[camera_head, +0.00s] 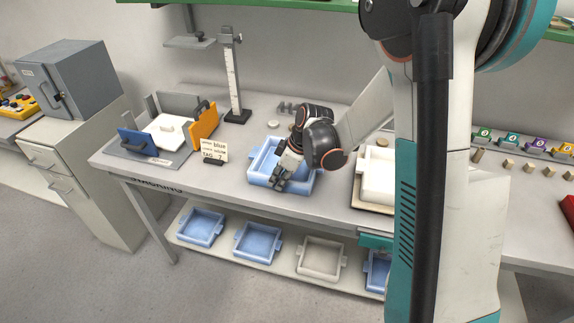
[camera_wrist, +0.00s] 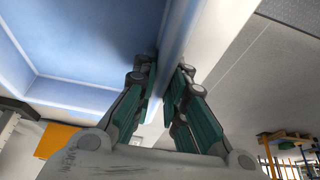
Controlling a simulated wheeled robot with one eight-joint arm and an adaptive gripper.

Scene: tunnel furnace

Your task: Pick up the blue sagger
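The blue sagger (camera_head: 256,174) is a light blue square tray on the worktable, left of my arm in the head view. It appears to rest on the table. My gripper (camera_head: 280,181) reaches down at its front wall. In the wrist view, my gripper (camera_wrist: 168,72) straddles the sagger's wall, one finger inside and one outside. The fingers are drawn in close, and the wall fills the narrow gap between their tips. The inside of the blue sagger (camera_wrist: 85,45) fills the upper left there. The head view hides the exact finger contact.
A white sagger (camera_head: 378,176) stands just right on the table. A sign reading "blue" (camera_head: 214,151), an orange plate (camera_head: 203,122) and a height gauge (camera_head: 233,80) stand left. Several saggers, including a blue one (camera_head: 257,242), sit on the lower shelf.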

